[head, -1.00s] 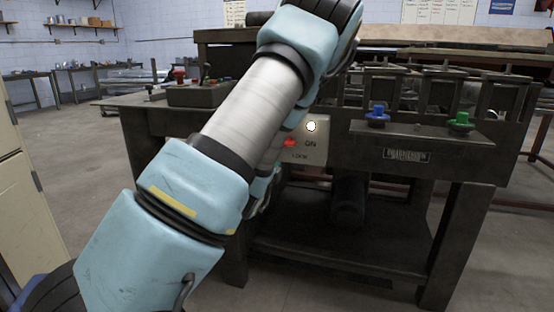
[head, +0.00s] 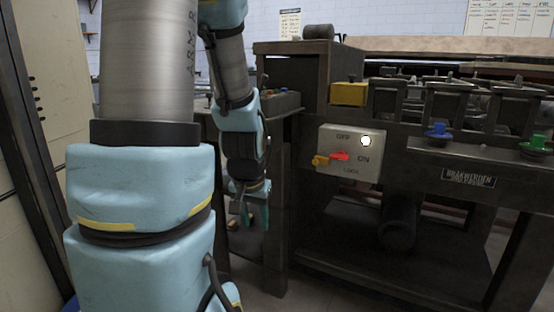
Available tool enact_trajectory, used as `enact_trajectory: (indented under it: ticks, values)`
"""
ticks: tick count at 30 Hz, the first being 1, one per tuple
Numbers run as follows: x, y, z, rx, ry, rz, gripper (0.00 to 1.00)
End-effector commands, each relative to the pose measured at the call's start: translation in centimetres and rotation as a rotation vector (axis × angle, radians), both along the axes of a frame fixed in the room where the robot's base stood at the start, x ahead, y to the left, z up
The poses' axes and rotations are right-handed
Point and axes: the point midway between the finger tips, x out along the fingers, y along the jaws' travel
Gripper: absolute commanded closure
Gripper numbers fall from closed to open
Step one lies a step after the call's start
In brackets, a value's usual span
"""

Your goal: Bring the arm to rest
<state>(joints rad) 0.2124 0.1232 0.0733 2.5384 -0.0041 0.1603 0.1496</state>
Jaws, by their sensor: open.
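My arm rises at the left of the head view, with its far links folding down behind. My gripper (head: 247,215) hangs at the end of it, pointing down, left of the machine's switch panel and apart from it. The jaws look small and dark against the bench, and I see nothing held between them. The light grey switch panel (head: 362,172) on the machine front reads OFF, ON and LOCK. Its red handle (head: 339,156) lies sideways, with an orange-yellow piece (head: 320,161) at its left end. A white lamp (head: 366,141) is bright on the panel.
The dark machine (head: 310,235) fills the right side, with a yellow block (head: 348,94), a blue knob (head: 438,131) and a green knob (head: 537,143). A control box (head: 281,102) stands on the bench behind my gripper. A pale cabinet (head: 22,180) is close at the left.

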Motion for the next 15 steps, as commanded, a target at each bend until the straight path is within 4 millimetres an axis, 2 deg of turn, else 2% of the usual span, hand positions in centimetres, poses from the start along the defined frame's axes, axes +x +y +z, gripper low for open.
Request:
enact_trajectory:
  ticks: [6,7,15]
  values:
    - [-5.9,1.8,2.2,-0.025,0.191,0.198,0.56]
    - [-5.7,1.6,3.4,-0.024,0.187,0.190,0.56]
    - [-5.6,1.6,9.2,-0.024,0.186,0.184,0.56]
